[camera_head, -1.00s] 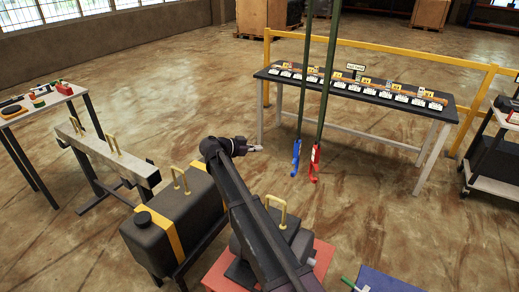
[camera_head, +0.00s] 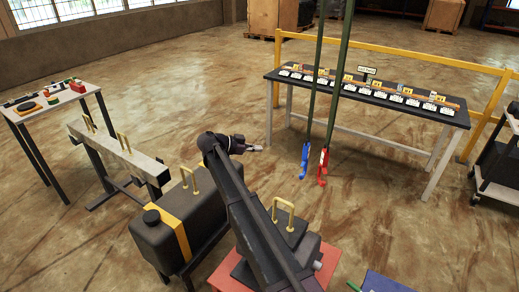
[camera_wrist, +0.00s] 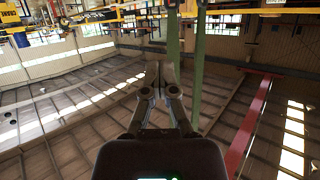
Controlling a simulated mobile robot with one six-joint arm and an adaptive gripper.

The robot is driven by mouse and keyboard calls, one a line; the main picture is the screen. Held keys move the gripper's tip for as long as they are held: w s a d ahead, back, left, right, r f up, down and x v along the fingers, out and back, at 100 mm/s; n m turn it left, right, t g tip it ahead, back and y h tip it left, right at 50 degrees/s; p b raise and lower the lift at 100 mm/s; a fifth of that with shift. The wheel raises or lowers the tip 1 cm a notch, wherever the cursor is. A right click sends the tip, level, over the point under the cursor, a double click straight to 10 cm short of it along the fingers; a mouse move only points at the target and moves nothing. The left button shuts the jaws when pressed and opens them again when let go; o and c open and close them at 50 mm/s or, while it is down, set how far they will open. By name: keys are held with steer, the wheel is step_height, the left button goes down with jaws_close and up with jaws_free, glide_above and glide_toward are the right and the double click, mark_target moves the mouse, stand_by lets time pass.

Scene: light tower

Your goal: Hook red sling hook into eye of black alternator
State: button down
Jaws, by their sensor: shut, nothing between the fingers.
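The red sling hook (camera_head: 322,168) hangs upright on a green strap in the head view, right of the blue hook (camera_head: 304,161). My gripper (camera_head: 257,148) is left of both hooks, apart from them. In the wrist view my gripper (camera_wrist: 158,70) is shut and empty. What looks like the black alternator (camera_head: 297,237) sits on a red stand (camera_head: 327,268), partly hidden by my arm. Its yellow eye (camera_head: 291,206) stands upright on top. The wrist view shows green straps (camera_wrist: 197,75) but I cannot make out the hooks.
A black tank (camera_head: 152,238) with a yellow band stands left of my arm. A grey beam (camera_head: 112,150) with yellow loops is farther left. A black-topped table (camera_head: 300,84) with labels stands behind the hooks, before a yellow rail (camera_head: 400,51). Open floor lies between.

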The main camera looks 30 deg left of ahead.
steer(key=s+a, duration=0.1)
steer(key=s, duration=1.2)
steer(key=shift+a, duration=0.2)
stand_by(2.2)
steer(key=shift+r, duration=0.1)
stand_by(0.4)
steer(key=shift+f+b, duration=0.8)
steer(key=shift+f, duration=0.05)
stand_by(0.7)
